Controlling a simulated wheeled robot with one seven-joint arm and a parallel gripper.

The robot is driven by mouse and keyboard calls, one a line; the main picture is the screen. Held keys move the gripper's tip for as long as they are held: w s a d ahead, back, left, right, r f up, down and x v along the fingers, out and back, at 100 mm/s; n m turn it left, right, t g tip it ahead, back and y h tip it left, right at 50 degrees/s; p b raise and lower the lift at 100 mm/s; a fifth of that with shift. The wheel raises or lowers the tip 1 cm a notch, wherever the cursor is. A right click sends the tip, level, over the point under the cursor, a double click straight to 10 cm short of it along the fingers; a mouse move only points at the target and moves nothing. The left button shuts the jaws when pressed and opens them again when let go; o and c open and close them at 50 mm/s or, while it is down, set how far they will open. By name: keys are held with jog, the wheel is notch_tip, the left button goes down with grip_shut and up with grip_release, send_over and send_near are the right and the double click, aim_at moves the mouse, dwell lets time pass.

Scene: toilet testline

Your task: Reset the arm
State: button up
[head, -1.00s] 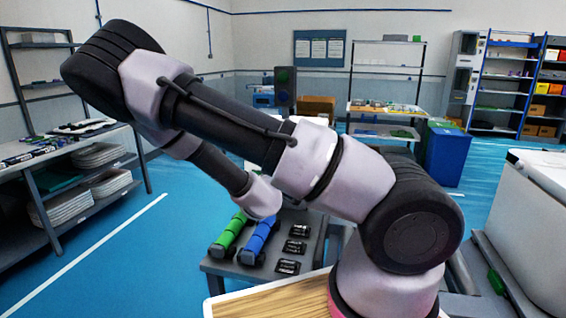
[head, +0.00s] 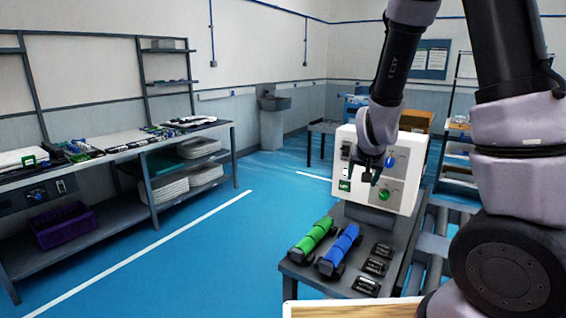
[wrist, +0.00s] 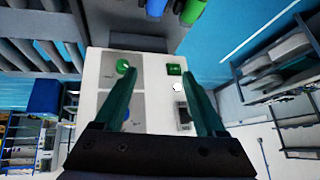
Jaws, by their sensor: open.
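My arm's upper links rise at the right of the head view, and the forearm hangs down. My gripper (head: 366,182) is in front of a white control box (head: 408,175) on a small grey table. In the wrist view, my gripper (wrist: 163,75) has two green fingers spread wide with nothing between them. The face of the white box (wrist: 148,95) lies beyond them. Its green knob (wrist: 124,66), green button (wrist: 174,69) and black switch (wrist: 183,114) show there. I cannot tell the exact gap between the fingertips and the box.
Green (head: 314,239) and blue (head: 340,250) rollers and several small black parts sit on the grey table (head: 325,283) before the box. A long workbench (head: 150,137) with shelves stands on the left. Blue floor (head: 215,250) between is clear.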

jog(key=s+a+r+y, duration=0.1)
jog(key=s+r+y, duration=0.2)
jog(key=r, duration=0.7)
jog(key=s+d+r, duration=0.2)
jog(key=s+r, duration=1.1)
jog(key=s, duration=0.4)
jog(key=shift+s+d+r+n, duration=0.25)
jog(key=shift+d+r+n, duration=0.05)
jog(key=shift+d+r, duration=0.1)
jog(key=shift+c, duration=0.3)
